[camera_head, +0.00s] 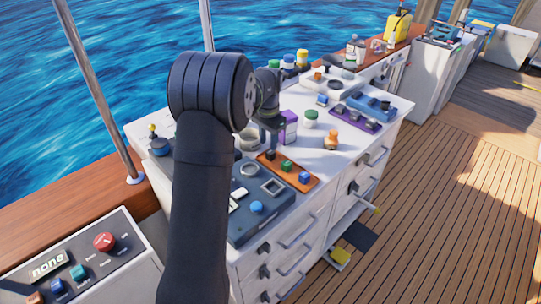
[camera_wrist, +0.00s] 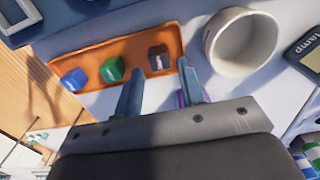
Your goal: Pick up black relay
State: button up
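The black relay (camera_wrist: 158,57) is a small dark cube at one end of an orange tray (camera_wrist: 136,50). A green cube (camera_wrist: 111,69) and a blue cube (camera_wrist: 74,79) sit in the same tray. The tray also shows in the head view (camera_head: 266,158), beneath my gripper (camera_head: 270,138). In the wrist view my gripper (camera_wrist: 160,66) is open and empty. Its fingertips point toward the black relay, which appears between them; I cannot tell how far above it they are. In the head view the relay (camera_head: 270,155) is small beside the green cube.
A white cup (camera_wrist: 240,42) stands close beside the tray. A dark panel with a blue knob (camera_head: 257,207) lies in front.

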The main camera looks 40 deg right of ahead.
aim_at(270, 152)
notch_tip(270, 152, down, 5)
jog(key=shift+s+d, duration=0.15)
jog(key=c, duration=0.7)
jog(key=shift+c, duration=0.3)
jog(key=shift+r, duration=0.15)
